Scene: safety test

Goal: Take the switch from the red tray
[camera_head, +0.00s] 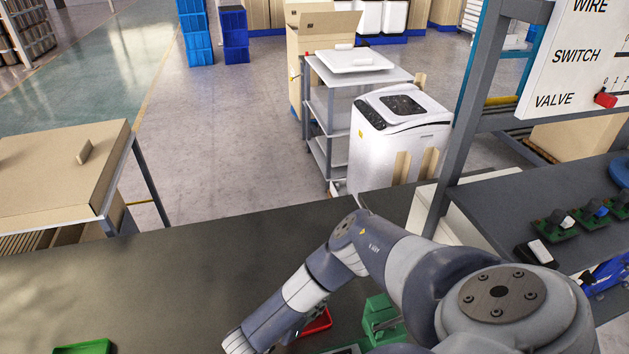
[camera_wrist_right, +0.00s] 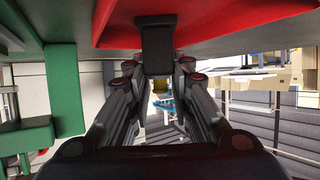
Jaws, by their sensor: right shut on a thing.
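The red tray (camera_head: 318,323) lies on the dark bench, mostly hidden behind my right arm. In the right wrist view its red surface (camera_wrist_right: 225,22) fills the top. My right gripper (camera_wrist_right: 158,62) is at the tray, shut on a dark block that looks like the switch (camera_wrist_right: 157,40). The block's far side is hidden, and I cannot tell whether it still touches the tray. In the head view the arm covers most of this gripper. My left gripper is not in view.
A green fixture (camera_head: 381,318) stands close to the right of the red tray. A green tray (camera_head: 85,347) is at the lower left. Several small circuit boards (camera_head: 555,225) sit on the right shelf. The bench's left middle (camera_head: 170,280) is clear.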

